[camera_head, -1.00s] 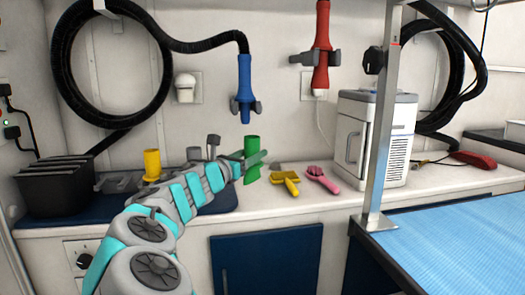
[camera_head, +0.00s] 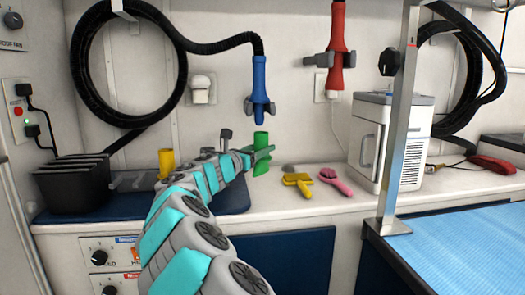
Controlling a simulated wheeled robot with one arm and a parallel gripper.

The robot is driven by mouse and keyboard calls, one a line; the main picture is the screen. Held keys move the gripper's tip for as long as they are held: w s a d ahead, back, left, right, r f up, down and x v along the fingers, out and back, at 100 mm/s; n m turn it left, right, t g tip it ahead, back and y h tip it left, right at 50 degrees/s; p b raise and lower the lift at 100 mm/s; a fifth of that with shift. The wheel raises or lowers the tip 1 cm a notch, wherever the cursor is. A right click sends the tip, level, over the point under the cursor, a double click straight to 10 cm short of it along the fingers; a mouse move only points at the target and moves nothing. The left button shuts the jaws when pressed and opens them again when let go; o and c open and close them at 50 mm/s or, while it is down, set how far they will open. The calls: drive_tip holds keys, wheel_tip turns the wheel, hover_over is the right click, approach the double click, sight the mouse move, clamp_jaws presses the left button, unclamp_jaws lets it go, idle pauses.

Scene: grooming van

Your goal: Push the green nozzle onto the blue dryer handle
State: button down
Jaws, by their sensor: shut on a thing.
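The blue dryer handle (camera_head: 259,78) hangs upright in a grey wall clip, its open end pointing down, with a black hose joined to its top. The green nozzle (camera_head: 261,143) is upright below it, and a gap shows between the two. My gripper (camera_head: 262,155) is shut on the green nozzle from the left, its fingers around the nozzle's middle. The nozzle's top rim is clear of the fingers and appears almost under the handle. Whether they line up in depth cannot be told from this one view.
A yellow nozzle (camera_head: 166,163) stands on the counter behind my arm. A yellow brush (camera_head: 298,184) and a pink brush (camera_head: 335,181) lie to the right. A red handle (camera_head: 337,45) hangs on the wall. A white machine (camera_head: 390,140) and a metal post (camera_head: 402,120) stand further right.

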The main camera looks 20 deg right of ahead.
drive_tip(key=shift+w+d+r+p, duration=0.1)
drive_tip(key=shift+w+d+p, duration=0.1)
drive_tip(key=shift+w+p, duration=0.2)
drive_tip(key=shift+w+d+r+p, duration=0.15)
drive_tip(key=shift+w+p, duration=0.15)
drive_tip(key=shift+w, duration=0.2)
drive_tip(key=shift+w+f, duration=0.25)
drive_tip(key=shift+w, duration=0.05)
drive_tip(key=shift+w+d, duration=0.3)
drive_tip(key=shift+w, duration=0.65)
drive_tip(key=shift+r, duration=0.5)
drive_tip(key=shift+r, duration=0.35)
drive_tip(key=shift+r, duration=0.45)
drive_tip(key=shift+r, duration=0.3)
drive_tip(key=shift+r, duration=1.05)
idle(1.0)
